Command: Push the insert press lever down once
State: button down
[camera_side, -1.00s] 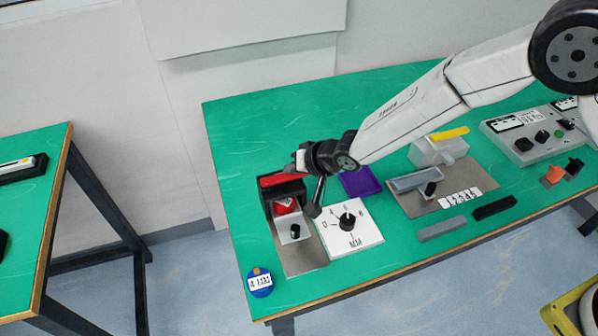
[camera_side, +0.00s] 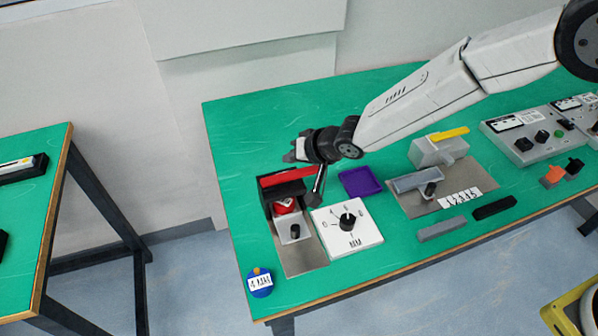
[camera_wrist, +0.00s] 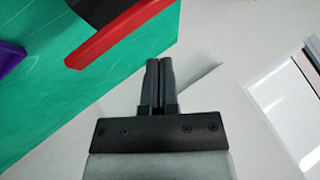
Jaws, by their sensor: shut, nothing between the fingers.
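The insert press is a black and red device (camera_side: 284,189) on a metal plate at the left end of the green table. A red bar (camera_side: 288,176) lies across its top, and a dark rod with a black knob (camera_side: 314,199) hangs at its right side. My gripper (camera_side: 289,157) is shut and empty, behind and above the red bar in the side view. In the wrist view my gripper (camera_wrist: 159,62) points past the red bar (camera_wrist: 120,35), with a visible gap between them. I cannot tell its exact height over the press.
A white dial box (camera_side: 348,228) stands right of the press, with a purple tray (camera_side: 360,182) behind it. A grey fixture (camera_side: 437,151) with a yellow bar is further right. A blue round tag (camera_side: 260,283) lies at the front left. The table behind the press is clear.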

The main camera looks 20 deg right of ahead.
aim_at(297, 175)
jog(key=shift+r, duration=1.4)
jog(key=shift+d+r, duration=0.15)
jog(key=shift+d, duration=0.35)
jog(key=s+d+r+g+h, duration=0.1)
jog(key=s+d+r+h, duration=0.15)
jog(key=d, duration=0.65)
jog(key=s+d+r+h, duration=0.15)
jog(key=s+d, duration=0.25)
jog(key=d, duration=0.6)
jog(key=s+d+n+g, duration=0.1)
jog(key=s+d+g, duration=0.1)
jog(key=s+d, duration=0.3)
jog(key=s+d+g+h, duration=0.1)
jog(key=s+d, duration=0.5)
jog(key=s, duration=0.5)
jog(key=shift+s+d+f+n+g, duration=0.25)
jog(key=shift+s+f+n+g, duration=0.05)
jog(key=shift+f+n+g, duration=0.15)
